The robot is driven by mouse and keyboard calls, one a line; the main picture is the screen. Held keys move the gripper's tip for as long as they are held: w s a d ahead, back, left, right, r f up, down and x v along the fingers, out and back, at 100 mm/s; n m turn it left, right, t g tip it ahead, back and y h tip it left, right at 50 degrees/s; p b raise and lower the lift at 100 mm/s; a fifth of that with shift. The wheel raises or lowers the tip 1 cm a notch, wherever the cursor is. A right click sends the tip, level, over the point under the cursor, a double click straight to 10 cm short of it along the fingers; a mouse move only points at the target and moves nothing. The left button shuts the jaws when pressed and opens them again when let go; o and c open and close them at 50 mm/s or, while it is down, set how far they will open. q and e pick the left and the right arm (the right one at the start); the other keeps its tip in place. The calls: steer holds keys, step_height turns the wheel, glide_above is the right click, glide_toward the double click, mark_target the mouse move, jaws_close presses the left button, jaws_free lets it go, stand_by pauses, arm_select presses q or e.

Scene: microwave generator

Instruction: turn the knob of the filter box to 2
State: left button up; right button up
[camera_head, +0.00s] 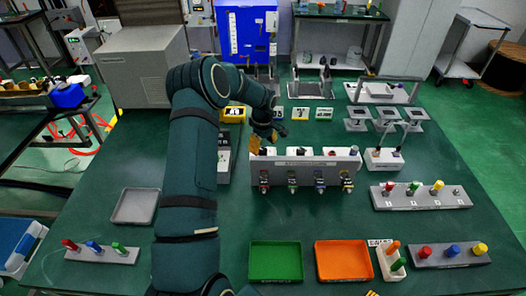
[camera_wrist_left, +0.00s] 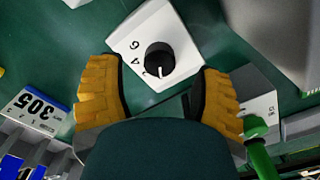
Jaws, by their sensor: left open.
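In the left wrist view a white box with a round black knob (camera_wrist_left: 160,59) lies between and just beyond my left gripper's fingertips. Dark marks are printed beside the knob, and a white pointer line on it points toward the bottom of the picture. My left gripper (camera_wrist_left: 158,92) is open, its yellow pads on either side of the knob and apart from it. In the head view my left gripper (camera_head: 262,139) is over the left end of a grey panel and hides much there. A yellow tip at the bottom edge seems to be my right gripper (camera_head: 372,293); its jaws are hidden.
The grey panel (camera_head: 306,167) carries several coloured fittings on its front. A green tray (camera_head: 276,262) and an orange tray (camera_head: 343,261) lie nearer. A peg rack (camera_head: 420,197) stands at right. The green table is bare between the panel and the trays.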

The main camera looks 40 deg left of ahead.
arm_select(q)
steer(key=shift+f, duration=1.45)
jaws_close()
steer(key=m+b, duration=0.1)
steer(key=m, duration=0.2)
steer(key=shift+m, duration=2.3)
